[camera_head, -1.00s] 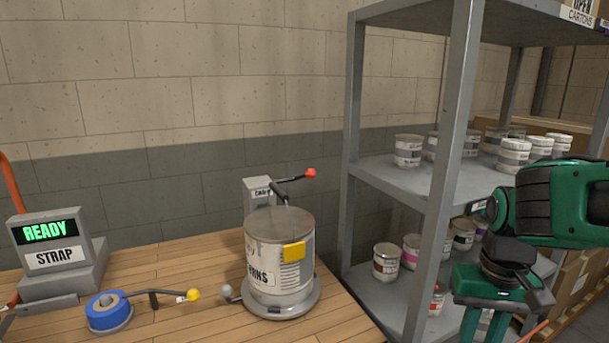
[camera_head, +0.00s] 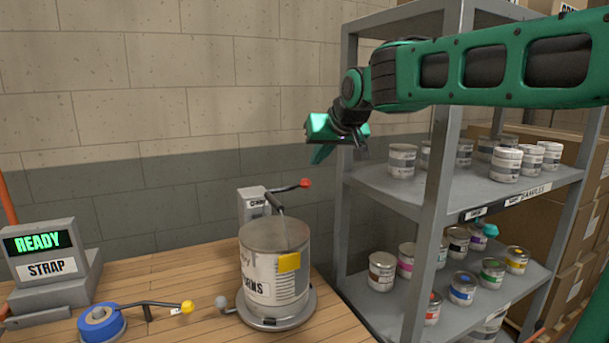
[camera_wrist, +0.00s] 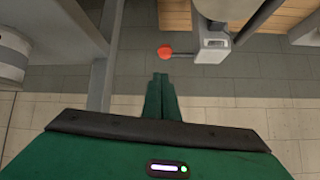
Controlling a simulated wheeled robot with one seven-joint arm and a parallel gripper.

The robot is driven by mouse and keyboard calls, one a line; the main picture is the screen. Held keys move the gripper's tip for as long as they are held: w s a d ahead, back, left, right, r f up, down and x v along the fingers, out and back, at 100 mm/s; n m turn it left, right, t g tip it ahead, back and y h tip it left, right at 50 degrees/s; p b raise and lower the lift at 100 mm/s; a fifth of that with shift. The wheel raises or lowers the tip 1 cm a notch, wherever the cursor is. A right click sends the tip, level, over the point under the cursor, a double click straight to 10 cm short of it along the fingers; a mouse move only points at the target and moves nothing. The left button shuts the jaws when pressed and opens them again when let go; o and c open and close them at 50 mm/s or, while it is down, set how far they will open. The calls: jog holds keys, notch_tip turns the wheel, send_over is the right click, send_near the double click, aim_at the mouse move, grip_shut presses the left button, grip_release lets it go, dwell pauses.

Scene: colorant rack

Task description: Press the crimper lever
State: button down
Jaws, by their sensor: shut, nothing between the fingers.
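The crimper is a small grey box (camera_head: 253,203) behind the large can, with partly readable lettering. Its lever is a dark rod with a red ball (camera_head: 305,183) pointing right. My gripper (camera_head: 319,156) is above the red ball, apart from it, with fingers pointing down. In the wrist view my green fingers (camera_wrist: 161,78) are shut together and empty. The red ball (camera_wrist: 165,51) shows just beyond the fingertips, with the crimper box (camera_wrist: 210,45) to its right.
A large can (camera_head: 272,265) stands on a round base in front of the crimper. A yellow-tipped lever (camera_head: 187,307), a blue tape roll (camera_head: 101,322) and a READY display (camera_head: 39,243) are at left. A grey shelf post (camera_head: 346,180) with cans stands close at right.

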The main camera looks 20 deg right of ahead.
jog(key=w+r, duration=0.1)
jog(key=r, duration=0.1)
jog(key=shift+w+a+r+t, duration=0.15)
jog(key=shift+w+r+t, duration=0.15)
jog(key=shift+w, duration=0.1)
send_over(298, 185)
jog(key=d, duration=0.1)
notch_tip(298, 185, down, 7)
jog(key=shift+s+d+f, duration=0.1)
jog(key=shift+s+f, duration=0.25)
jog(key=shift+s, duration=0.45)
jog(key=shift+s+d+f, duration=0.1)
jog(key=shift+s+f, duration=0.2)
jog(key=shift+s, duration=0.5)
jog(key=shift+a, duration=0.15)
